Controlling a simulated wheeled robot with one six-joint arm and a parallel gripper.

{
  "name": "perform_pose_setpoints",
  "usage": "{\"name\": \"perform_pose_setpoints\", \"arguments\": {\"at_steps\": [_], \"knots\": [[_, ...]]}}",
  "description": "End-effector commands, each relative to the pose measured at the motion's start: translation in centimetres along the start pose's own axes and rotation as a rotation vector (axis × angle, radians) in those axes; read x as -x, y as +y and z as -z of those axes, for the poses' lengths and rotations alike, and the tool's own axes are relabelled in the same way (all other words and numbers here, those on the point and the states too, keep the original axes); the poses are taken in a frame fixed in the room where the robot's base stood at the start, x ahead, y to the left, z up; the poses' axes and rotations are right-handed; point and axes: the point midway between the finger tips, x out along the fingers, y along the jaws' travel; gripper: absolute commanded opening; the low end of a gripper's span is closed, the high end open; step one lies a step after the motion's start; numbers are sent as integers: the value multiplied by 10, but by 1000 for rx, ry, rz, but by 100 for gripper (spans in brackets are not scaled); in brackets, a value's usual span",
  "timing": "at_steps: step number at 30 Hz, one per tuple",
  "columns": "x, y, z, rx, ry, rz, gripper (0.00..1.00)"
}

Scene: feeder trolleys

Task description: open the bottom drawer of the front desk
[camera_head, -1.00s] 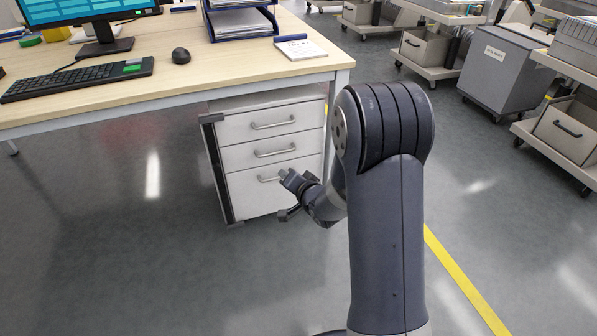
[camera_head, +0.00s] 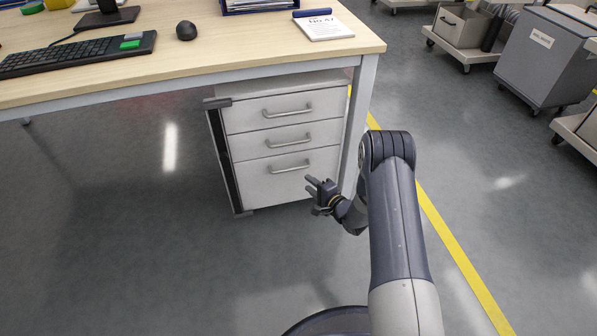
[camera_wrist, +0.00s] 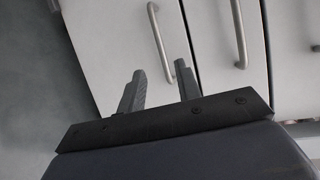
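The white three-drawer pedestal of the front desk (camera_head: 230,66) stands under the desk's right end. Its bottom drawer (camera_head: 262,186) is closed flush and has a grey bar handle (camera_head: 289,168). My gripper (camera_head: 311,190) is in front of the bottom drawer, just below and right of that handle. In the wrist view, the drawer fronts appear turned sideways, with the bottom drawer's handle (camera_wrist: 157,38) ahead of my gripper (camera_wrist: 160,74). The two fingers are spread, with the handle's near end seen between their tips. No contact is visible, and the depth gap is unclear.
The middle drawer handle (camera_head: 289,140) and top drawer handle (camera_head: 288,110) are above, both drawers closed. A desk leg (camera_head: 357,120) stands right of the pedestal. Open grey floor (camera_head: 150,250) lies in front and left. Trolleys (camera_head: 540,60) stand at the back right.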

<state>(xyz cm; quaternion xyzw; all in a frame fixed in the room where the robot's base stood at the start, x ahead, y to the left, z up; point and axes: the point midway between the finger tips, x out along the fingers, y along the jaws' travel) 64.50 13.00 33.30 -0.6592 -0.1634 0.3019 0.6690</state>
Motion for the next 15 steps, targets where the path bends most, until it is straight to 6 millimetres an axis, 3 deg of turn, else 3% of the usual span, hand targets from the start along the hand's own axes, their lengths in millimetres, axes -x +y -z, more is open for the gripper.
{"name": "perform_pose_setpoints", "arguments": {"at_steps": [9,15], "knots": [[-62,3,-1,5,-2,2,32],[-86,1,0,4,0,1,32]]}}
